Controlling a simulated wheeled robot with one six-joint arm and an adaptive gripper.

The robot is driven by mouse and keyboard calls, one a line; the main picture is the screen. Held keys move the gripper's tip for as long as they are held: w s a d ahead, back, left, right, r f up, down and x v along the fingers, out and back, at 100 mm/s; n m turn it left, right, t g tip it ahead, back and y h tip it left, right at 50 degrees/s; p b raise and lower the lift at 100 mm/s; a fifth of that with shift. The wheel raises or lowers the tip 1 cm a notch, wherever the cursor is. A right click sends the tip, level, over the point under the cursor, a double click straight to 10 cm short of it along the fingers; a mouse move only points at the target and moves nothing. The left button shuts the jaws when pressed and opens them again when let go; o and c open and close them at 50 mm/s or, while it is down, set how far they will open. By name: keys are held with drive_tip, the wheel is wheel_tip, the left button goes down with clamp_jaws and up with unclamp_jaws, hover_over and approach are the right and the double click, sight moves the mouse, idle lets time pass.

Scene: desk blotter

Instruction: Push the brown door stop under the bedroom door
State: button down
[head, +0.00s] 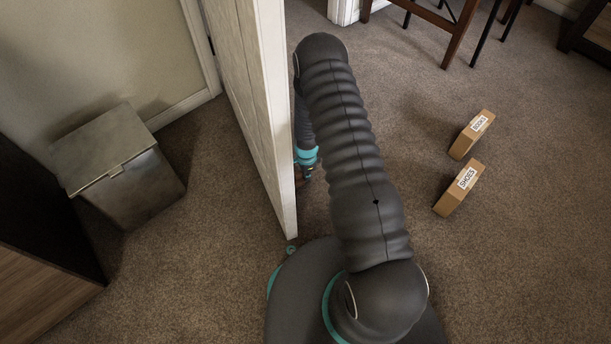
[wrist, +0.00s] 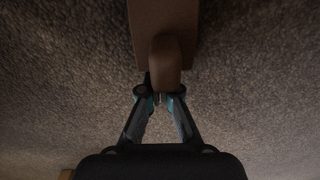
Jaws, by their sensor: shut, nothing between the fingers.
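The bedroom door (head: 283,130) is white and stands open, its edge toward me in the head view. The brown door stop (wrist: 165,30) fills the top middle of the wrist view, with a rounded near end. In the head view only a small brown bit of it (head: 299,175) shows beside the door's right face, mostly hidden by the door and my arm. My gripper (wrist: 160,96) is shut and empty, its tips right at the rounded end; I cannot tell if they touch. My gripper also shows low beside the door in the head view (head: 307,170).
Two cardboard boxes, one marked BOOKS (head: 471,135) and one marked SHOES (head: 459,188), stand on the carpet at right. A metal bin (head: 122,170) stands left of the door. Dark furniture legs (head: 458,35) are at the back. Carpet between my arm and the boxes is clear.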

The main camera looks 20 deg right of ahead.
sight(315, 177)
drive_tip(key=shift+w+d, duration=0.1)
drive_tip(key=shift+d, duration=0.25)
drive_tip(key=d, duration=0.1)
drive_tip(key=d+b, duration=0.1)
drive_tip(key=shift+w+d+f, duration=0.15)
drive_tip(key=shift+d, duration=0.2)
drive_tip(key=shift+w+d+r, duration=0.15)
drive_tip(key=shift+d+r, duration=0.3)
drive_tip(key=shift+r, duration=0.25)
wheel_tip(315, 177, up, 9)
drive_tip(key=p, duration=0.1)
drive_tip(key=shift+a, duration=0.15)
